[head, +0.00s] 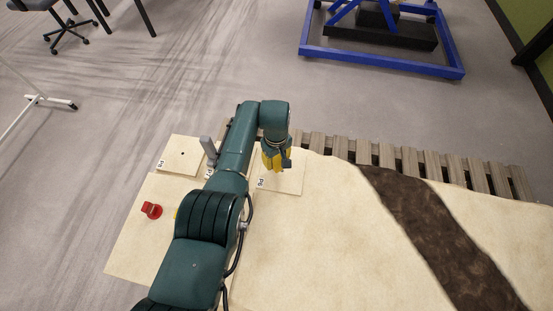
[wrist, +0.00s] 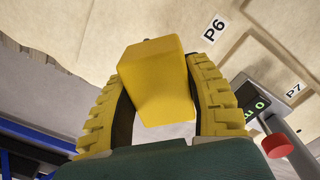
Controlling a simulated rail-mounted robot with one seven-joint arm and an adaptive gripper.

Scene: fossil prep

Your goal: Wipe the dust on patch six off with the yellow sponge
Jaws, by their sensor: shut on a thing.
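My gripper (wrist: 158,85) is shut on the yellow sponge (wrist: 152,80), a yellow block held between its two ribbed yellow fingers in the wrist view. In the head view my gripper (head: 274,160) hangs over the left part of patch six (head: 291,180), a pale square panel with a P6 label (head: 260,183). The P6 label also shows in the wrist view (wrist: 213,28), right of the sponge. I cannot tell whether the sponge touches the patch. No dust can be made out on the visible part of it.
A grey post (head: 208,147) stands left of my arm, close to it. Another pale panel (head: 183,153) lies farther left, and a red object (head: 151,210) is nearer. A wide pale slab (head: 330,230) with a dark band (head: 430,235) fills the right, along a wooden slatted edge (head: 440,166).

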